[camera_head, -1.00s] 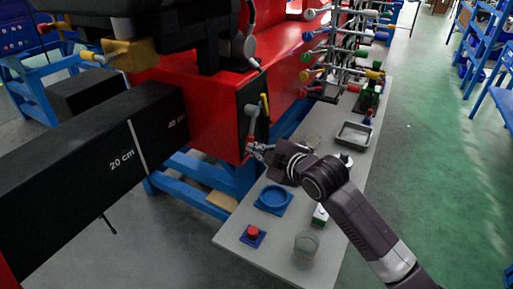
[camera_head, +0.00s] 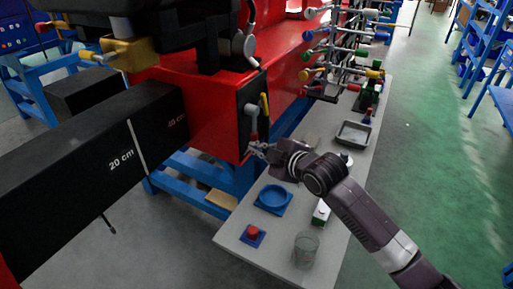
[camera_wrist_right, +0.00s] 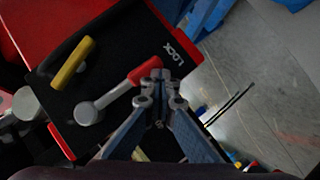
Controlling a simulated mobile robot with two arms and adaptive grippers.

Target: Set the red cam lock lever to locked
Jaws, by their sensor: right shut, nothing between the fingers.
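The cam lock lever is a grey arm with a red end (camera_head: 254,135) on a black plate (camera_head: 246,101) on the red crane body. In the right wrist view its red end (camera_wrist_right: 145,70) points up and right from a round grey pivot, toward the printed word LOCK (camera_wrist_right: 173,52). My right gripper (camera_head: 255,148) is shut and empty just below the lever's red end. In the wrist view its closed fingertips (camera_wrist_right: 157,77) are right beside the red end; touch cannot be told for sure. My left gripper is not in view.
A yellow handle (camera_wrist_right: 73,62) sits close to the lever on the same plate. Green floor at right is open.

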